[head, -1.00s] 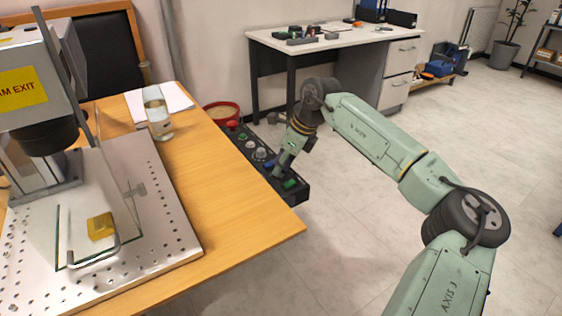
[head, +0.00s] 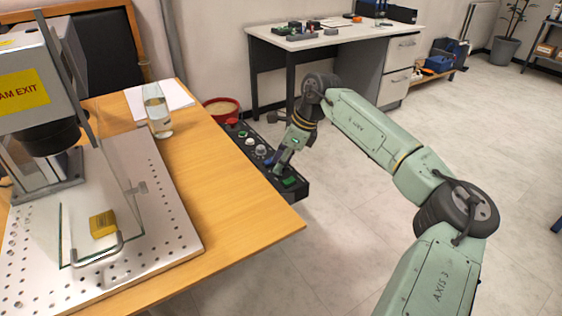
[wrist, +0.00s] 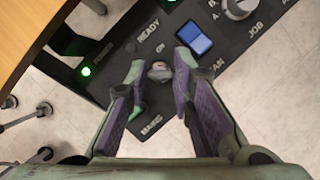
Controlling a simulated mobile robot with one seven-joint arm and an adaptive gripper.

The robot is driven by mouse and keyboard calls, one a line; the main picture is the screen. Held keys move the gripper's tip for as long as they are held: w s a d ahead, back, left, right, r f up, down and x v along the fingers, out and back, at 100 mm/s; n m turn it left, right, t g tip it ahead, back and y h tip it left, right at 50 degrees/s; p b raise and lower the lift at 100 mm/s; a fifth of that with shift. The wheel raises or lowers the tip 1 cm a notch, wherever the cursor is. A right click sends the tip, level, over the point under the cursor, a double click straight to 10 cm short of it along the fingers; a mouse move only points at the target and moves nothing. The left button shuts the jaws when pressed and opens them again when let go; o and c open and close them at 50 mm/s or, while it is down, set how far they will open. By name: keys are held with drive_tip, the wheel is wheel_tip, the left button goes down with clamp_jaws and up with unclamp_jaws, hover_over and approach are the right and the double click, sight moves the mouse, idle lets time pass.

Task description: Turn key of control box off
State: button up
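The black control box (head: 297,192) sits beside the wooden table's right edge. In the wrist view, its panel (wrist: 185,125) carries the labels MAINS, ON, READY and JOB. A small grey metallic key switch (wrist: 160,70) lies between the fingertips of my gripper (wrist: 159,72), above the MAINS label. My gripper is open, with a gap on each side of the key. In the head view my gripper (head: 277,167) points down onto the box and hides the key. A green lamp (wrist: 86,71) by the POWER label is lit.
A blue square button (wrist: 194,38) lies close to the right finger, with a grey knob (wrist: 239,8) beyond it. The wooden table (head: 235,215) holds the laser marker (head: 40,85) and a glass bottle (head: 157,112). Open floor lies right of the box.

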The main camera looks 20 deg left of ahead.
drive_tip(key=shift+o, duration=0.4)
drive_tip(key=v, duration=1.2)
